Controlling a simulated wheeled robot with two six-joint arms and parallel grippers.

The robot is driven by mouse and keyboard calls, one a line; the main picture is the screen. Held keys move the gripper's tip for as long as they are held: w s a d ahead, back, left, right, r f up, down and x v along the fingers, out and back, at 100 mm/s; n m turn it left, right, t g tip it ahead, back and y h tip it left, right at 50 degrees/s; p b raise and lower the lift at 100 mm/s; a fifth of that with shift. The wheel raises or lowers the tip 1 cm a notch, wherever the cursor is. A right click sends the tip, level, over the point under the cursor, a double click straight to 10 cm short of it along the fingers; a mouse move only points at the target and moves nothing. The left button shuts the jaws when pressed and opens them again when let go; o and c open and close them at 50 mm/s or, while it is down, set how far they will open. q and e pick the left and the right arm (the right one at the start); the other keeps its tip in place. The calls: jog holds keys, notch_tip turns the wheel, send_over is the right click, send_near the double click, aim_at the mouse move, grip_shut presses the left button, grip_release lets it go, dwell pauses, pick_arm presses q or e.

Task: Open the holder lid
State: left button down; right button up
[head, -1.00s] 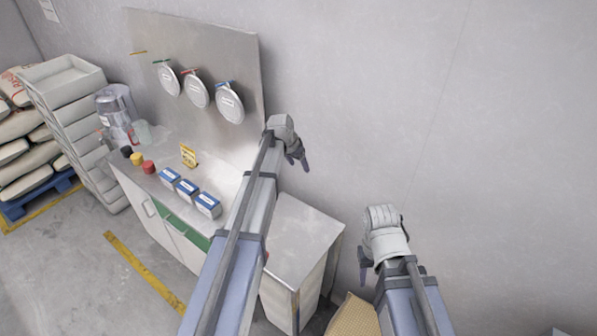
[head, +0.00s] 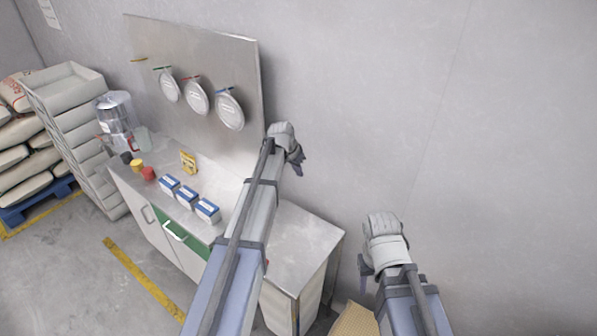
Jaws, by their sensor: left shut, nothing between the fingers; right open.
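I cannot tell which part is the holder lid. A grinder-like machine (head: 116,112) with a clear and silvery body stands at the far left end of the metal counter (head: 308,237). Three round, labelled silver discs (head: 197,97) hang on the upright metal board (head: 190,50) behind the counter. My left gripper (head: 299,167) is shut and empty, in front of the wall right of the board, apart from the machine and the discs. My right gripper (head: 362,275) is open and empty at lower right, its fingers partly hidden.
Blue-and-white boxes (head: 207,210), a yellow card (head: 188,162) and small coloured caps (head: 149,173) stand on the counter. Stacked crates (head: 78,125) and sacks (head: 22,160) are at the left. A woven sack (head: 354,320) lies below my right arm. The right wall is bare.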

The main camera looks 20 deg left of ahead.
dwell(0.9)
pick_arm(q)
jog(key=c, duration=0.5)
grip_release()
jog(key=shift+r, duration=0.15)
jog(key=p+v, duration=0.7)
jog(key=shift+s+r, duration=0.15)
jog(key=shift+r, duration=0.1)
